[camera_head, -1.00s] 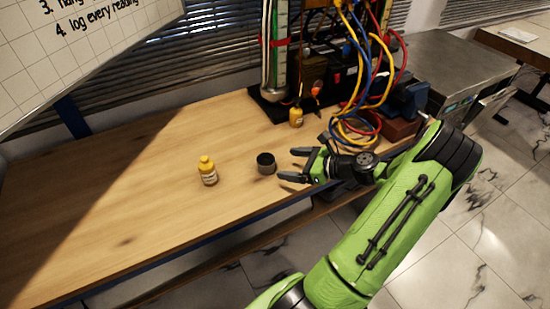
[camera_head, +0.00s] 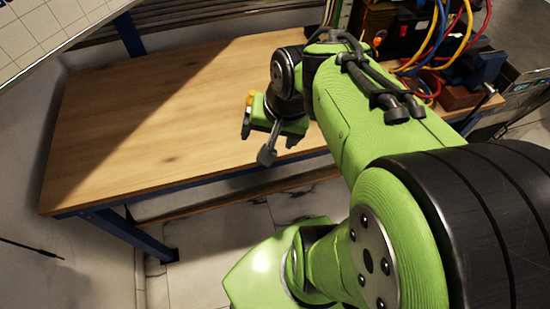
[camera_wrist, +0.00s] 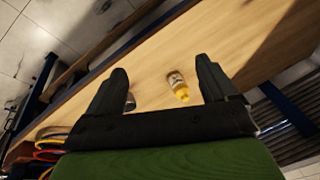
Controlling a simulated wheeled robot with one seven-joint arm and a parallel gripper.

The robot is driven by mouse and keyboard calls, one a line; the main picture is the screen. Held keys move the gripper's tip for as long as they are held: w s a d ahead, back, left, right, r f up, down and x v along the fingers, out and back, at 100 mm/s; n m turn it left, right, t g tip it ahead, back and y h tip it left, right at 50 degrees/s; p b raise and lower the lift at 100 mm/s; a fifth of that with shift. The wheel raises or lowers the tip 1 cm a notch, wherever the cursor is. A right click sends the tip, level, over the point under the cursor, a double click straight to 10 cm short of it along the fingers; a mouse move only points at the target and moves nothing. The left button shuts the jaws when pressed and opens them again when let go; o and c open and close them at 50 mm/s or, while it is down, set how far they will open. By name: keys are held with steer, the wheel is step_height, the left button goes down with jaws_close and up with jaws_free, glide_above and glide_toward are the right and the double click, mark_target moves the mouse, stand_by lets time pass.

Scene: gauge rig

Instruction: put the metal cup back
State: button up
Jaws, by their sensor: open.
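The metal cup (camera_wrist: 131,102) is dark grey and only partly shows in the wrist view, beside the inner edge of the left finger, on the wooden bench. In the head view it is hidden, with my arm in the way. My gripper (camera_head: 269,132) is over the bench's front part in the head view. In the wrist view its two fingers (camera_wrist: 166,82) are spread wide apart with nothing held between them. Where the cup belongs cannot be told from these views.
The wooden bench (camera_head: 150,120) is clear on the left. Coloured cables (camera_head: 440,45) and a blue vise (camera_head: 484,66) are at the back right.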

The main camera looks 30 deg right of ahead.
steer(key=s+a+r+n+t, duration=0.1)
steer(key=s+a+r+n, duration=0.2)
steer(key=s+n, duration=0.4)
steer(key=shift+s+a+r+n+t+h, duration=0.35)
steer(key=shift+s+r+t+h, duration=0.1)
steer(key=shift+s, duration=0.2)
step_height(320, 180, up, 10)
steer(key=p, duration=0.9)
steer(key=shift+f, duration=0.25)
